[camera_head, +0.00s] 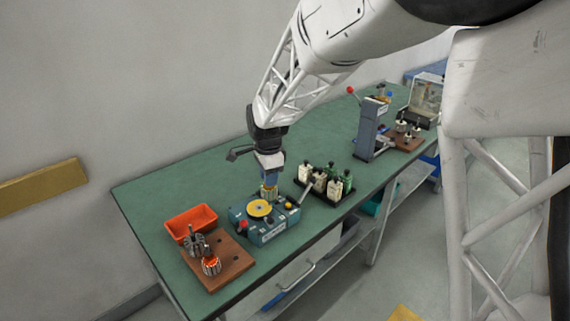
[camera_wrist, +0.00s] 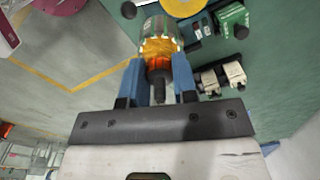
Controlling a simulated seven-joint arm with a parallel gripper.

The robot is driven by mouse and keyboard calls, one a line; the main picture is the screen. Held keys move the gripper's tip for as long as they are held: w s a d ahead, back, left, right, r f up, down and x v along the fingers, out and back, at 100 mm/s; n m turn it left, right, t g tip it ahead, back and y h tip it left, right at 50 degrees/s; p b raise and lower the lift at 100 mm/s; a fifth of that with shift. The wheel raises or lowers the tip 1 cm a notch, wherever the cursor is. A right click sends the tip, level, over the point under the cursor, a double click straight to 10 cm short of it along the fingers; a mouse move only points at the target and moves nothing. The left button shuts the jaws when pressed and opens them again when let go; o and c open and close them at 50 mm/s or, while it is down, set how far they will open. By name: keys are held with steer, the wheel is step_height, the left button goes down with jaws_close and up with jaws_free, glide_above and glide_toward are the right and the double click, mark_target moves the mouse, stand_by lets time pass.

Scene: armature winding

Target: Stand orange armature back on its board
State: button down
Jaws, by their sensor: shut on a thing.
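My gripper (camera_wrist: 159,82) is shut on the orange armature (camera_wrist: 158,47), whose orange windings and dark shaft end show between the blue fingers in the wrist view. In the head view the gripper (camera_head: 269,178) is above the green table, just behind the blue winding fixture with the yellow disc (camera_head: 259,208); the armature is mostly hidden there. The brown wooden board (camera_head: 232,272) lies at the near left of the table. It bears a grey armature (camera_head: 195,243) and another armature with an orange top (camera_head: 211,265), and has bare holes.
An orange bin (camera_head: 190,222) stands behind the board. A blue-grey press (camera_head: 367,130) and a second brown board (camera_head: 406,142) stand farther right. The table's far left is clear.

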steer(key=s+a+f+m, duration=0.4)
steer(key=s+a, duration=0.5)
steer(key=s, duration=0.4)
steer(key=shift+a+f+m, duration=0.15)
steer(key=shift+a+m, duration=0.1)
steer(key=shift+m, duration=0.35)
steer(key=shift+w+f, duration=0.1)
steer(key=shift+f, duration=0.1)
steer(key=shift+f, duration=2)
steer(key=shift+f, duration=1.4)
steer(key=c, duration=0.8)
jaws_free()
